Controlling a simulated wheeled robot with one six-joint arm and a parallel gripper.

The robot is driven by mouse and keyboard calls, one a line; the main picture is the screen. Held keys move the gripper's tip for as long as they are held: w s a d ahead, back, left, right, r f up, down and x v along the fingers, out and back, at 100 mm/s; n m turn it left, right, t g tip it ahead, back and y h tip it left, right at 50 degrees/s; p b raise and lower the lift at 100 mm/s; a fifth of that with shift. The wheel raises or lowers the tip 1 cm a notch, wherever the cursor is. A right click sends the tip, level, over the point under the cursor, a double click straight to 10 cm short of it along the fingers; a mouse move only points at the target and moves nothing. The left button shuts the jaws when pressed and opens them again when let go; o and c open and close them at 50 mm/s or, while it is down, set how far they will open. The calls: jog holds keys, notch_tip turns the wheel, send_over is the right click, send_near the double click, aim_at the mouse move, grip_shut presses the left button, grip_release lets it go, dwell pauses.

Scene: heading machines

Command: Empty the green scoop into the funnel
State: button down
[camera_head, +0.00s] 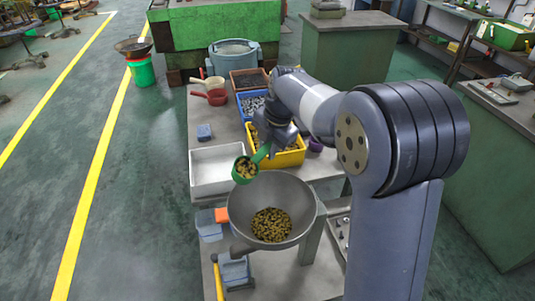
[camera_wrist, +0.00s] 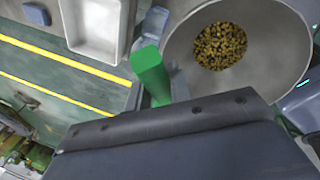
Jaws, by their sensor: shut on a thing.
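The green scoop (camera_head: 244,169) is held above the far left rim of the funnel, with brass-coloured small parts visible in its bowl. My gripper (camera_head: 268,143) is shut on the scoop's handle; the green handle (camera_wrist: 150,73) also shows in the wrist view. The metal funnel (camera_head: 300,203) is a wide grey bowl with a pile of brass-coloured parts (camera_head: 271,224) in its bottom. It also shows in the wrist view (camera_wrist: 187,48). The scoop's bowl is hidden in the wrist view, and my fingertips are not clearly visible.
A white tray (camera_head: 211,186) lies left of the scoop. A yellow bin (camera_head: 291,158), a blue bin (camera_head: 243,106) and a dark-filled brown bin (camera_head: 233,82) stand behind. A red scoop (camera_head: 216,97) lies at the back left. An orange block (camera_head: 222,215) is left of the funnel.

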jog(key=shift+s+d+f+t+y+b, duration=0.2)
jog(key=shift+t+y+b, duration=0.45)
jog(key=shift+b, duration=1.6)
jog(key=t+y+b, duration=0.1)
jog(key=b, duration=0.2)
jog(key=y+b, duration=0.1)
jog(key=b, duration=0.3)
jog(key=shift+s+d+f+t+y, duration=0.2)
jog(key=shift+d+t+y, duration=0.1)
jog(key=shift+t+y, duration=0.05)
jog(key=shift+b, duration=0.6)
jog(key=y+b, duration=0.1)
jog(key=b, duration=0.4)
jog(key=t+y+b, duration=0.1)
jog(key=b, duration=0.4)
jog(key=shift+s+d+f+t, duration=0.25)
jog(key=shift+d+f+t, duration=0.05)
jog(key=shift+d+f, duration=0.1)
jog(key=y+b, duration=0.1)
jog(key=b, duration=0.4)
jog(key=f+t+y+b, duration=0.1)
jog(key=b, duration=0.3)
jog(key=d+t+y+b, duration=0.1)
jog(key=b, duration=0.4)
jog(key=shift+s+f+b, duration=0.3)
jog(key=shift+f+b, duration=0.05)
jog(key=shift+s+r+t+y+b, duration=0.1)
jog(key=shift+t+y+b, duration=0.35)
jog(key=shift+b, duration=0.6)
